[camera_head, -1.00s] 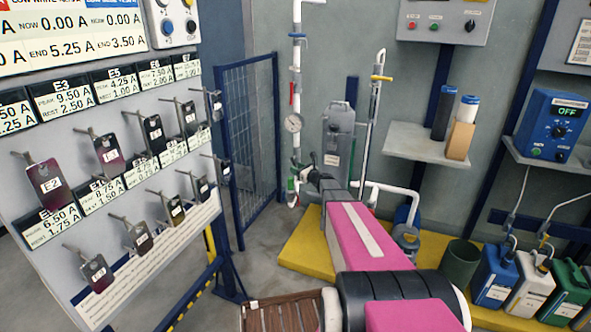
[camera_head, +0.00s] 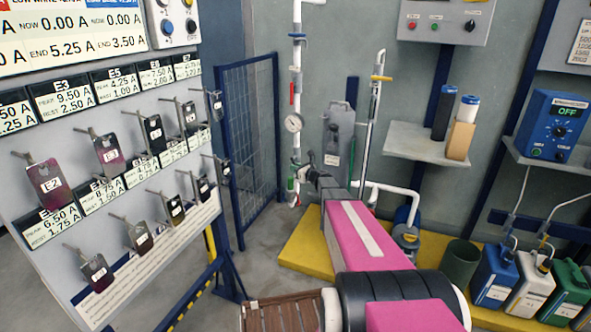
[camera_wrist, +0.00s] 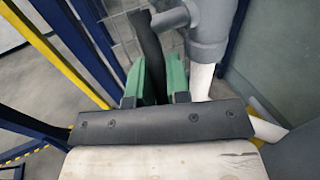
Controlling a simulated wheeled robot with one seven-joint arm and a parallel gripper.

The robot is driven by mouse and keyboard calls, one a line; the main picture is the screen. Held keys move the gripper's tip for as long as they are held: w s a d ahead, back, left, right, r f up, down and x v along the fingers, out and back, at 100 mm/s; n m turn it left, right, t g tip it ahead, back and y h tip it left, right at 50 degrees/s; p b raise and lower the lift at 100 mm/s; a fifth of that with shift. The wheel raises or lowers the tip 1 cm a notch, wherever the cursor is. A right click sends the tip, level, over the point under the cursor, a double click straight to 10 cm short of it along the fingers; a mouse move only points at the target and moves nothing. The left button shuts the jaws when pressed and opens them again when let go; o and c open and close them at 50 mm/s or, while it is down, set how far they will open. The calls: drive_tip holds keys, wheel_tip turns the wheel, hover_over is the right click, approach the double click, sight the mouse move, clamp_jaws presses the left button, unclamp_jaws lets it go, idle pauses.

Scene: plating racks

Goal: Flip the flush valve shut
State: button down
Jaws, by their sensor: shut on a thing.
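The flush valve appears to be on the white vertical pipe (camera_head: 296,80) in the head view, which stands in front of the grey wall. My gripper (camera_head: 293,183) is at the lower part of this pipe. In the wrist view, the green fingers of my gripper (camera_wrist: 154,82) are shut on a dark, flat lever (camera_wrist: 149,42), which runs up between them. A grey pipe fitting (camera_wrist: 208,30) stands just right of the fingers.
A round gauge (camera_head: 293,122) and a red handle (camera_head: 291,94) are higher on the pipe. A blue mesh fence (camera_head: 250,140) stands to its left. A hanging-plate rack (camera_head: 130,190) fills the left side. Containers (camera_head: 494,278) stand at lower right.

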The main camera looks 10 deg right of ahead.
drive_tip(key=shift+s+d+r+n+g+h, duration=0.25)
drive_tip(key=shift+d+r+n+g+h, duration=0.15)
drive_tip(key=shift+g+h, duration=0.35)
drive_tip(key=shift+s+d+r+n+g+h, duration=0.1)
drive_tip(key=shift+d+r+n+g+h, duration=0.1)
drive_tip(key=shift+g+h, duration=0.4)
drive_tip(key=shift+s+d+r+n+g+h, duration=0.1)
drive_tip(key=shift+r+n+g+h, duration=0.1)
drive_tip(key=shift+g+h, duration=0.3)
drive_tip(key=shift+s+d+r+n+g+h, duration=0.15)
drive_tip(key=shift+r+n+g+h, duration=0.2)
drive_tip(key=shift+g+h, duration=0.45)
drive_tip(key=shift+w+d+r+n+g+h, duration=0.1)
drive_tip(key=shift+r+n+g+h, duration=0.1)
drive_tip(key=shift+r+g+h, duration=0.45)
drive_tip(key=shift+s+d+r+n+g+h, duration=0.15)
drive_tip(key=shift+r+n+g+h, duration=0.1)
drive_tip(key=shift+g+h, duration=0.65)
drive_tip(key=c, duration=1.1)
unclamp_jaws()
